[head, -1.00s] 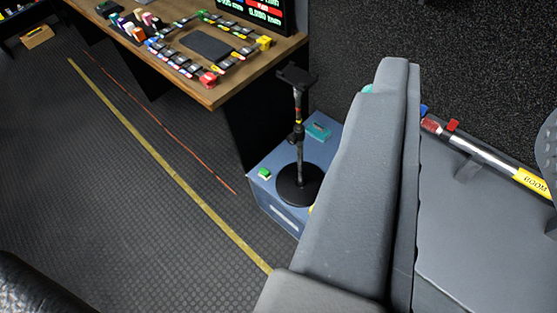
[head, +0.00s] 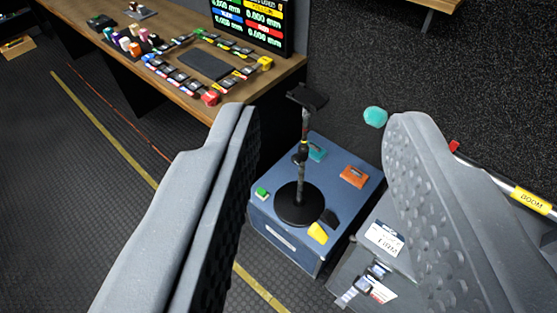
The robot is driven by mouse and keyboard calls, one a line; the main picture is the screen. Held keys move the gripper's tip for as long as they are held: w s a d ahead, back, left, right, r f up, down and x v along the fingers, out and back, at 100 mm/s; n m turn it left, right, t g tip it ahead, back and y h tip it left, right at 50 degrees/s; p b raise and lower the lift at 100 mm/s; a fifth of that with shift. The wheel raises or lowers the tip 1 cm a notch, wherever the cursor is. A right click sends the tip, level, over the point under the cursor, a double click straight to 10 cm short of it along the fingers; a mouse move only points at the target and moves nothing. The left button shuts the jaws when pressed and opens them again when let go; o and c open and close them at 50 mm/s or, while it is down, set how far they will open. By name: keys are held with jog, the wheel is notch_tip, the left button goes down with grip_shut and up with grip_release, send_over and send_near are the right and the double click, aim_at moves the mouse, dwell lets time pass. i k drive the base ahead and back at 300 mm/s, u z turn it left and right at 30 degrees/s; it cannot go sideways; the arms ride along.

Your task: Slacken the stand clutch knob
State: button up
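The black stand (head: 297,207) with a round base and a thin upright post stands on a blue case (head: 285,240), in the middle of the head view. A dark flat head (head: 307,96) tops the post. A dark collar (head: 300,152) partway up the post looks like the clutch, but its knob is too small to make out. My gripper (head: 325,120) is open and empty, its two grey padded fingers spread to the left and right of the stand in the picture. Neither finger visibly touches the stand.
Small green, teal, orange, yellow and black items lie around the stand's base on the case. A wooden desk (head: 225,95) with a screen (head: 255,22) is behind left. A grey case (head: 350,265) and a boom pole (head: 530,200) are at right. A teal ball (head: 375,117) shows behind.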

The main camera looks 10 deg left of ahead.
aim_at(296, 159)
jog(key=u, duration=0.05)
jog(key=i, duration=1)
jog(key=z, duration=0.05)
